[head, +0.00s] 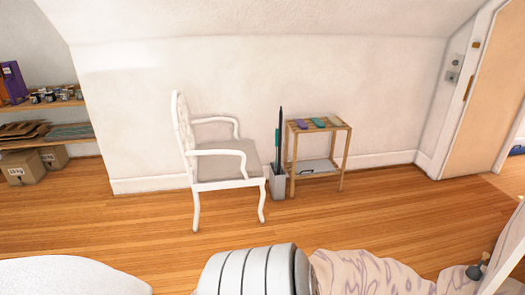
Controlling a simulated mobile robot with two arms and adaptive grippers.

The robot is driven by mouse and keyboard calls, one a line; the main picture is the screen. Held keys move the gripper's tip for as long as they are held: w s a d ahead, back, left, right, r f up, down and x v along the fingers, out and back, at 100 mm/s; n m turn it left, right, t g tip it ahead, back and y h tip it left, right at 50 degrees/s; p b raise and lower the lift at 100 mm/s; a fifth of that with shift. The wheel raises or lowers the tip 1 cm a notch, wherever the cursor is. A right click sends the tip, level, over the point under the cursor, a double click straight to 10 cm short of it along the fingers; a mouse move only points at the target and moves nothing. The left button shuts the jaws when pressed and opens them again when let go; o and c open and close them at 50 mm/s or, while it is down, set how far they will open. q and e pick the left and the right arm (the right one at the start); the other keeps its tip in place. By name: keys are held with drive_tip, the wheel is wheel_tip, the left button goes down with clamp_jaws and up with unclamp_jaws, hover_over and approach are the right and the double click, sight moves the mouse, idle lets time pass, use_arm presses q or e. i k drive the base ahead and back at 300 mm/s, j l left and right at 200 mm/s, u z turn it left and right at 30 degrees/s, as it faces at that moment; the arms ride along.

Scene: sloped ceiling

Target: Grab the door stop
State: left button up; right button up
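I cannot single out the door stop for certain. A small purple object (301,125) and a small teal object (318,122) lie apart on top of a slatted wooden side table (345,125) by the wall. They are too small to tell whether either is a door stop. Neither of my grippers is in view.
A white armchair (222,172) stands left of a grey bin (278,183) holding a tall dark item, beside the table. Wooden shelves (62,104) and cardboard boxes (22,168) are at far left. A door (488,105) is at right. Wooden floor (385,205) before the table is clear.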

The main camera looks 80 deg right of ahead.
sight(474, 273)
drive_tip(key=z, duration=4.6)
drive_tip(key=i+j, duration=0.2)
drive_tip(key=i, duration=0.25)
drive_tip(key=i+j, duration=0.25)
drive_tip(key=i, duration=0.2)
drive_tip(key=i+j, duration=0.2)
drive_tip(key=i, duration=0.25)
drive_tip(key=i+j+u, duration=0.1)
drive_tip(key=i+j, duration=0.15)
drive_tip(key=i, duration=0.2)
